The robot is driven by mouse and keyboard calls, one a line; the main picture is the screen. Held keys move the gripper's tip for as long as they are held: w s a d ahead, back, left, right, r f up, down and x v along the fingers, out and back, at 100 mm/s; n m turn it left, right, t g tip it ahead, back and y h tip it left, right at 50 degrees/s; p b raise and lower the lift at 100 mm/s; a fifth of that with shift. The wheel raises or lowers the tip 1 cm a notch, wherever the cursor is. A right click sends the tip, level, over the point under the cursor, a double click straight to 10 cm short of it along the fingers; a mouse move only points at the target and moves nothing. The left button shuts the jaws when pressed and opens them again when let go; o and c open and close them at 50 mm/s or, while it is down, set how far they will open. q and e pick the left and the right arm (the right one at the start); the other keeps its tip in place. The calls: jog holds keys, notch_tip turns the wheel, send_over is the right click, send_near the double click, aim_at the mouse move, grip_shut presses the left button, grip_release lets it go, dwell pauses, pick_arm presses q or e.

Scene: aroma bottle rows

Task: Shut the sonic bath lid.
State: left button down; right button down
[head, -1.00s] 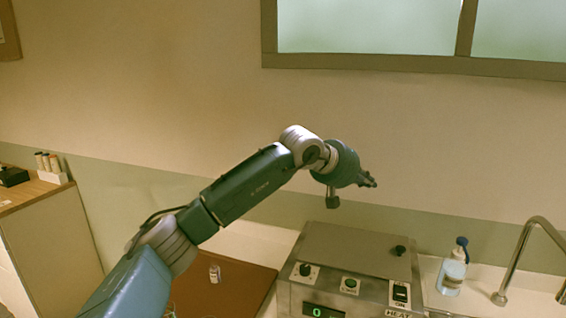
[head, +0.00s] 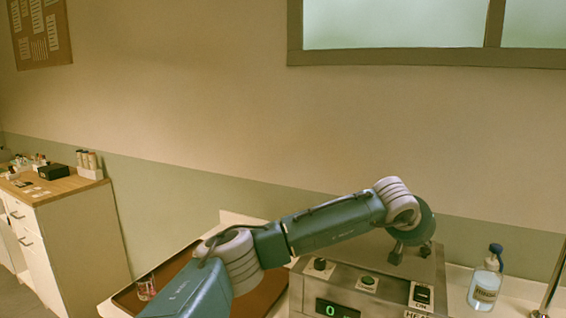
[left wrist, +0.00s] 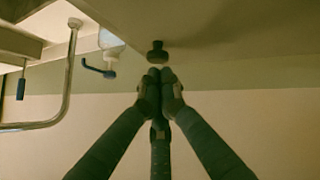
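The sonic bath (head: 385,290) is a metal box with a green display, knobs and a switch on its front. Its flat grey lid (head: 345,250) appears to lie level on top, partly hidden by my left arm. The dark lid knob (left wrist: 157,52) shows in the left wrist view, where the picture is upside down. My left gripper (left wrist: 160,72) has its fingertips together, empty, very close to the knob; I cannot tell whether they touch. In the head view my left gripper (head: 427,244) is over the lid's right side, largely hidden by its wrist. My right gripper is not in view.
A bottle with a blue cap (head: 486,278) and a faucet (head: 551,285) stand right of the bath. A brown tray (head: 262,298) with a small vial (head: 146,289) is left of it. A cabinet (head: 75,235) with small items stands far left.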

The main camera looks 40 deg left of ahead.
pick_arm(q)
jog(key=shift+f, duration=0.35)
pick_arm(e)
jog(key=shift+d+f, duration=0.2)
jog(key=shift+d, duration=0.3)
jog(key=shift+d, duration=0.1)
pick_arm(q)
jog(key=shift+r, duration=0.1)
